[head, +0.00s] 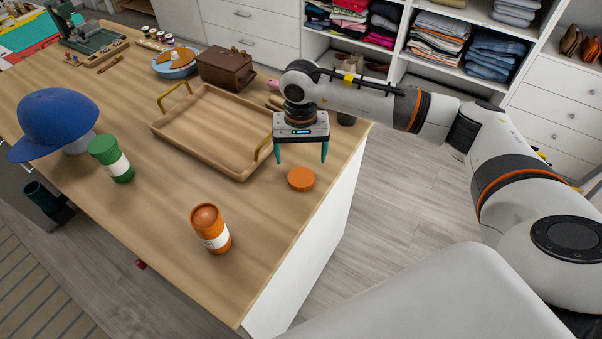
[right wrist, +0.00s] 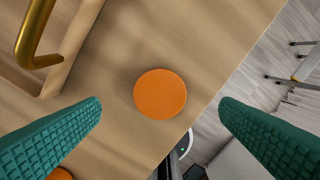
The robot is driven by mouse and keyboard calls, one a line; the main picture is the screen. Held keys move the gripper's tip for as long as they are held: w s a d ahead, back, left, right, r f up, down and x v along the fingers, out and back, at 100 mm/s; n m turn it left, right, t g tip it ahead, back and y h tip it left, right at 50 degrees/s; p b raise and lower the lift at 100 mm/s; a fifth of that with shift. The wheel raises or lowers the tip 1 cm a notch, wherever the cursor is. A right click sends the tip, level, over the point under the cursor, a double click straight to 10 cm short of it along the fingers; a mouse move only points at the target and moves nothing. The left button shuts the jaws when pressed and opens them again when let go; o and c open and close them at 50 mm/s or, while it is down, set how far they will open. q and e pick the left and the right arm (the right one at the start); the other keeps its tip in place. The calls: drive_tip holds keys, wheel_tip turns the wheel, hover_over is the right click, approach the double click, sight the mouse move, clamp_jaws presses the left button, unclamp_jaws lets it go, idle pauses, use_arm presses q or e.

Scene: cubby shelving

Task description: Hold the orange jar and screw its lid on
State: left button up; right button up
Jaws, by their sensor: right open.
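The orange jar (head: 211,230) stands upright on the wooden table near its front edge, with a white label on its side. A round orange lid (head: 301,179) lies flat on the table, apart from the jar, near the right edge. My right gripper (head: 300,158) is open and empty, pointing down above and just behind the lid. In the right wrist view, the lid (right wrist: 160,94) lies between and beyond the two teal fingers, touching neither. A bit of orange (right wrist: 60,174), probably the jar, shows at the bottom left, partly hidden by a finger. My left gripper is not identifiable.
A wooden tray (head: 190,150) with brass handles is close left of my right gripper. A green jar (head: 112,160) and a blue cap (head: 54,122) stand at the left. A brown box (head: 226,68) is behind the tray. The tabletop between jar and lid is clear.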

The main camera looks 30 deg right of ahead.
sight(301, 176)
drive_tip(key=shift+f, duration=0.7)
drive_tip(key=shift+s+f+p, duration=0.15)
drive_tip(key=shift+f+p, duration=0.3)
drive_tip(key=shift+p, duration=0.15)
wheel_tip(301, 176, down, 4)
drive_tip(key=shift+s+a+r+p, duration=0.1)
drive_tip(key=shift+s+r+p, duration=0.1)
drive_tip(key=shift+p, duration=0.55)
drive_tip(key=shift+w+f, duration=0.1)
drive_tip(key=shift+f, duration=0.25)
drive_tip(key=c, duration=1)
